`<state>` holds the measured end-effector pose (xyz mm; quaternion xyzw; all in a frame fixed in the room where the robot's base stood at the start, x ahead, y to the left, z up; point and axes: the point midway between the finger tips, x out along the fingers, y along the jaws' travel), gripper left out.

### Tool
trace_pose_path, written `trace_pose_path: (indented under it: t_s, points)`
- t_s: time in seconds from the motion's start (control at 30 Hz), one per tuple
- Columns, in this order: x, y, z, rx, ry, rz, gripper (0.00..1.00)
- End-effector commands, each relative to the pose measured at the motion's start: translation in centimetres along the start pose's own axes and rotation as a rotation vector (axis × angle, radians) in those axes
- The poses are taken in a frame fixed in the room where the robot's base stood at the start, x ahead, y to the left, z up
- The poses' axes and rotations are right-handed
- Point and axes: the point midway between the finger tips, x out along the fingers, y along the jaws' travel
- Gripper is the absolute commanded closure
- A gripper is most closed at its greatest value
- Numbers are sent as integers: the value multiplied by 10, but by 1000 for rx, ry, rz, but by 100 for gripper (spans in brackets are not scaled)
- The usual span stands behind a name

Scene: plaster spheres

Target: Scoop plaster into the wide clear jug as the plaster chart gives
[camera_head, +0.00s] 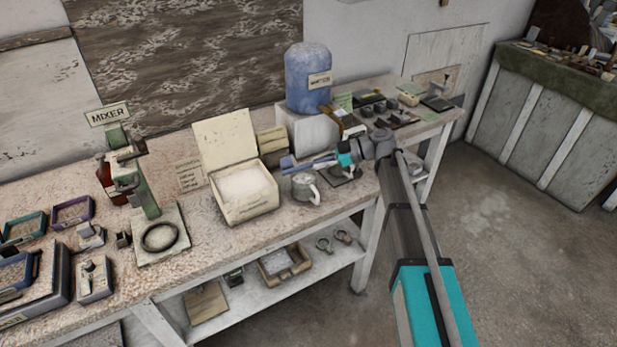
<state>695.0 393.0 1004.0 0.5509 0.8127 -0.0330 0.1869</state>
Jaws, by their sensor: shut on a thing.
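My gripper (339,160) reaches in from the right and is shut on the handle of a blue scoop (297,165). The scoop's head points left, above and slightly behind a pale jug (302,188) with a handle on its right. What the scoop's head holds is too small to tell. The jug stands upright on the bench; its contents are unclear. A cream box (250,208) with its lid up holds white powder (242,185), just left of the jug. A paper with lines of writing (189,175) stands left of the box; its text is unreadable.
A blue water bottle (307,80) stands on a white block behind the jug. A green mixer (140,175) with its sign stands left of the box. Several trays crowd the far left of the bench (200,250). Small items lie on the right end.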

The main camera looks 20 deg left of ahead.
Motion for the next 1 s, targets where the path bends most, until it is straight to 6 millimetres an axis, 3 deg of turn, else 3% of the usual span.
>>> trace_pose_path:
  t_s: [1.0]
  points:
    - [-1, -2, 10, 1, 98, 16, 100]
